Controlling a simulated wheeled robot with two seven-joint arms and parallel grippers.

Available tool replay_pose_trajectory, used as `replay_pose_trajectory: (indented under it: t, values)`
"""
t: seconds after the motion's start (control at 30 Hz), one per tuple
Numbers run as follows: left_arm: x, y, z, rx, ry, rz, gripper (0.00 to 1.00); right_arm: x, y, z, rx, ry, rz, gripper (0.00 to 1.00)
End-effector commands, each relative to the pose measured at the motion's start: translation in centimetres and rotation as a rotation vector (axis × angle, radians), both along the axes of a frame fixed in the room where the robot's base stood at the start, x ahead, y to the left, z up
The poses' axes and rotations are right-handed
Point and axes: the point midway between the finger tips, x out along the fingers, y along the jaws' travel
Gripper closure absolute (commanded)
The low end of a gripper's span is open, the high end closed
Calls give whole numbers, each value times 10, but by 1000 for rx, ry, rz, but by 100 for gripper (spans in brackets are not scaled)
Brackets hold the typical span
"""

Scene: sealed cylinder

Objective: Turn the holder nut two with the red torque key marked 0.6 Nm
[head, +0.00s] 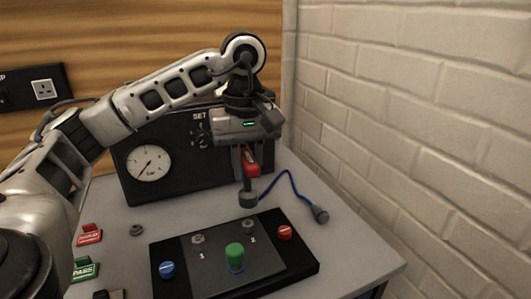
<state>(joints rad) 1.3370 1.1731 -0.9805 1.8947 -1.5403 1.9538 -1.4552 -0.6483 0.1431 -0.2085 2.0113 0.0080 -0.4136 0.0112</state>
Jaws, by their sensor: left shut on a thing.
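My left gripper (243,158) hangs above the table at the upper middle, pointing down. It is shut on the red torque key (252,166), whose dark shaft and wide grey socket end (249,199) point down. The 0.6 Nm marking cannot be read. The black holder (190,284) lies below on the table. On its raised plate are two grey nuts, one at left (198,240) and one at right (249,227), with small marks too small to read. The socket end appears above and behind the right nut, apart from it. My right gripper is out of view.
A green-topped cylinder (235,254) stands on the holder between a blue knob (167,269) and a red knob (285,232). A black gauge box (175,175) stands behind. A blue cable ends in a grey connector (320,214). A brick wall bounds the right.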

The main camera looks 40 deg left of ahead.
Motion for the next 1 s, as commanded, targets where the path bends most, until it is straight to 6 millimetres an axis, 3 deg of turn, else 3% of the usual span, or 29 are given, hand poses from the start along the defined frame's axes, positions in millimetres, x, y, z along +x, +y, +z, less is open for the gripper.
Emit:
replay_pose_trajectory:
  t: [0.33,0.87,1.0]
  values:
    - [0,0,-14,0,-1,0,100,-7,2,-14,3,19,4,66]
    - [0,0,-45,0,-1,0,100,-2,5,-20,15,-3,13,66]
    - [0,0,-44,0,-2,-1,100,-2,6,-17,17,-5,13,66]
